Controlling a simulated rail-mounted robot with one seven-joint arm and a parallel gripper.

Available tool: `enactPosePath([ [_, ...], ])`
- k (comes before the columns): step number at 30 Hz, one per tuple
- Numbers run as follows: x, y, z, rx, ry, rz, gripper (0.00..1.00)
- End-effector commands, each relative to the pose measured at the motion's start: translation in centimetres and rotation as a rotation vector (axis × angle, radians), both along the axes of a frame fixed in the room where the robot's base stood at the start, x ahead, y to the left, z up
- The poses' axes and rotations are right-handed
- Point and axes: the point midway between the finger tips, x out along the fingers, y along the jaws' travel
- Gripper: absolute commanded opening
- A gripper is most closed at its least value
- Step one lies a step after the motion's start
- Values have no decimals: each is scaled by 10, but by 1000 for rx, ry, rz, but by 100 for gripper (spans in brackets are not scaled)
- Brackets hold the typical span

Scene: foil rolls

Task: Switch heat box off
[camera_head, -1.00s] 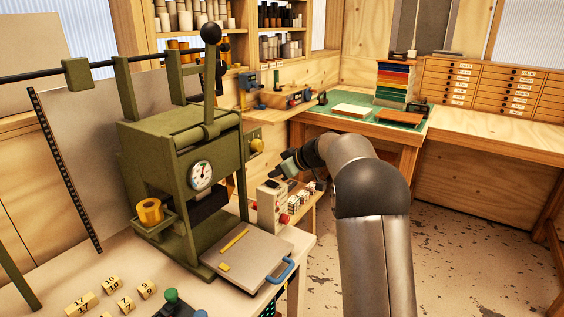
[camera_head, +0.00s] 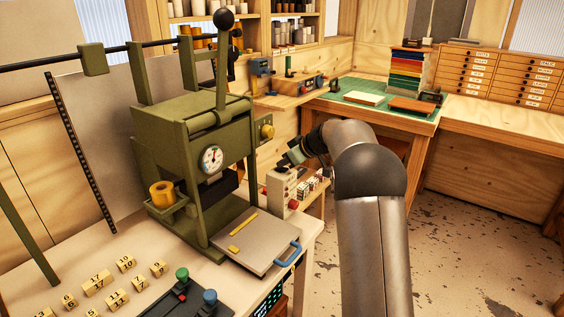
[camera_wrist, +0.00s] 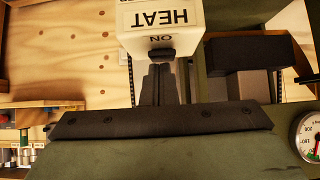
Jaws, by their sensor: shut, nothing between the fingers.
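The heat box (camera_head: 280,188) is a cream box beside the green press, at the right end of the bench. In the wrist view the heat box (camera_wrist: 158,20) is upside down at the top, with HEAT and ON lettering on its face. A dark switch or knob (camera_wrist: 162,52) shows by the word ON; its exact setting cannot be told. My gripper (camera_wrist: 160,68) is shut and empty, its fingertips pointing at this dark part, very close; contact cannot be told. In the head view my gripper (camera_head: 287,160) is just above the box, partly hidden by my arm.
The green press (camera_head: 192,140) with its dial (camera_head: 211,158) stands left of the box. A plate with a blue handle (camera_head: 255,240) lies in front of it. Number blocks (camera_head: 97,282) lie at lower left. Small boxes (camera_head: 308,188) sit right of the heat box. Open floor is at right.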

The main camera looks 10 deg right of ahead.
Motion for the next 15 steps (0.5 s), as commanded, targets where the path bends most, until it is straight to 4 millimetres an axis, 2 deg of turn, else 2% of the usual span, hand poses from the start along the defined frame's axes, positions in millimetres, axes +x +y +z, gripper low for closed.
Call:
enactPosePath([
  [15,10,9,3,0,3,-1,0],
])
